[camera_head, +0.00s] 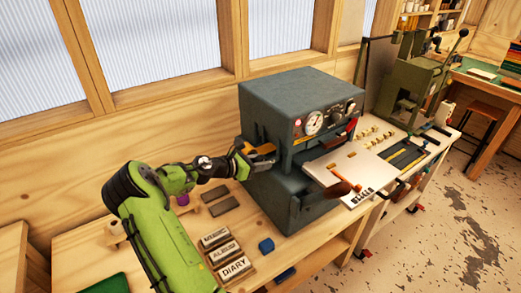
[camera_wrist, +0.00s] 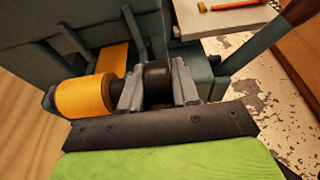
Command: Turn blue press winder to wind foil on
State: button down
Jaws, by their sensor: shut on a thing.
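The blue-grey press (camera_head: 285,105) stands on the bench in the middle of the head view, with gauges on its front. An orange-gold foil roll (camera_head: 262,150) sits on its left side. In the wrist view the roll (camera_wrist: 85,97) lies left of a dark round winder knob (camera_wrist: 157,72), and a strip of gold foil (camera_wrist: 113,62) runs up toward the press. My gripper (camera_wrist: 158,92) is shut on the winder knob, one grey finger on each side. In the head view my gripper (camera_head: 242,160) reaches the press's left side, and the knob is hidden there.
A pale board (camera_head: 345,168) with an orange-handled tool lies at the press's front. A green machine (camera_head: 412,85) stands farther right.

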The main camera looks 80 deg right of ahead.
jog(key=t+y+p, duration=0.1)
jog(key=p, duration=0.1)
jog(key=y+p, duration=0.1)
jog(key=p, duration=0.1)
jog(key=shift+r+t, duration=0.3)
jog(key=shift+t, duration=0.1)
jog(key=shift+f+t+y+p, duration=0.2)
jog(key=shift+t+y+p, duration=0.25)
jog(key=shift+p, duration=0.5)
jog(key=shift+f, duration=0.1)
jog(key=c, duration=0.9)
grip_release()
jog(key=b+v, duration=0.1)
jog(key=v, duration=1.4)
jog(key=shift+w+a+r, duration=0.15)
jog(key=shift+w+r, duration=0.1)
